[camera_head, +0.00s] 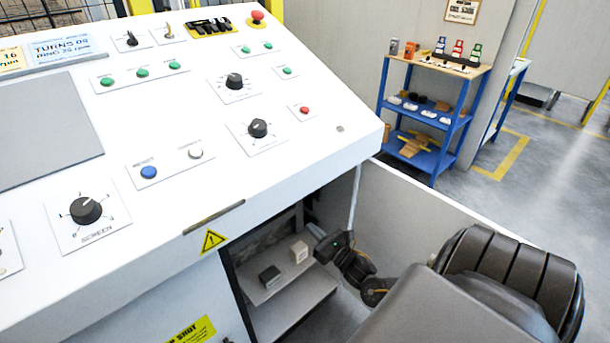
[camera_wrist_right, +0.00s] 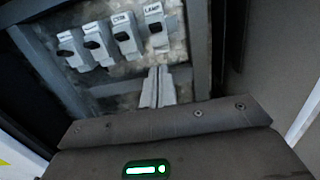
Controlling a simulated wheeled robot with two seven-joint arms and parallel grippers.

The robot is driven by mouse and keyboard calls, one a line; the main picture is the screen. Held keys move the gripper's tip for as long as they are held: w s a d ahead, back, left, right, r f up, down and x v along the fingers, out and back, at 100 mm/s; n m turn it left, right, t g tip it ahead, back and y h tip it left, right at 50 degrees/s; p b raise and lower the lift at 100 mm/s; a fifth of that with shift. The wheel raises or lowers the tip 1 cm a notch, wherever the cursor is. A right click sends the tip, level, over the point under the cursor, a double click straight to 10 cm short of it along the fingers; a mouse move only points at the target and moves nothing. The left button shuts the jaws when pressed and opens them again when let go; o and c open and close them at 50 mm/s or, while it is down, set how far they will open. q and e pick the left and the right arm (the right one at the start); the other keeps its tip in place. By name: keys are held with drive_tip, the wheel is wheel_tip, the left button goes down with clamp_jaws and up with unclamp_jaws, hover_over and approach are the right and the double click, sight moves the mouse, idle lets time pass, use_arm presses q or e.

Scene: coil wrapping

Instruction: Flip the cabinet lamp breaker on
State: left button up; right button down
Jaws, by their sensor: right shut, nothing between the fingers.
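The lamp breaker (camera_wrist_right: 156,27) is a pale switch with a dark toggle under a label reading LAMP, at the right end of a row in the right wrist view. I cannot tell which way its toggle is set. My right gripper (camera_wrist_right: 161,70) is shut and empty, its fingertips just below the lamp breaker; I cannot tell whether they touch it. In the head view the right gripper (camera_head: 314,232) reaches into the open cabinet (camera_head: 232,285) under the console, and the breakers are hidden. My left gripper is not in view.
Several like breakers stand left of the lamp one, the nearest labelled CTRL (camera_wrist_right: 126,40). The cabinet's grey side frame (camera_wrist_right: 198,45) is close on the right. The open cabinet door (camera_head: 400,205) stands beside my arm. The console (camera_head: 200,110) overhangs the opening.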

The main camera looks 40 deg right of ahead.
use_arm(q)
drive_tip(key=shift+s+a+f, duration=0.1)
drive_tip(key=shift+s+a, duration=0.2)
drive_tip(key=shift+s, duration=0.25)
use_arm(e)
drive_tip(key=shift+s+r, duration=0.2)
drive_tip(key=shift+s, duration=0.55)
drive_tip(key=shift+s+r, duration=0.2)
drive_tip(key=shift+s, duration=0.5)
drive_tip(key=shift+a, duration=0.1)
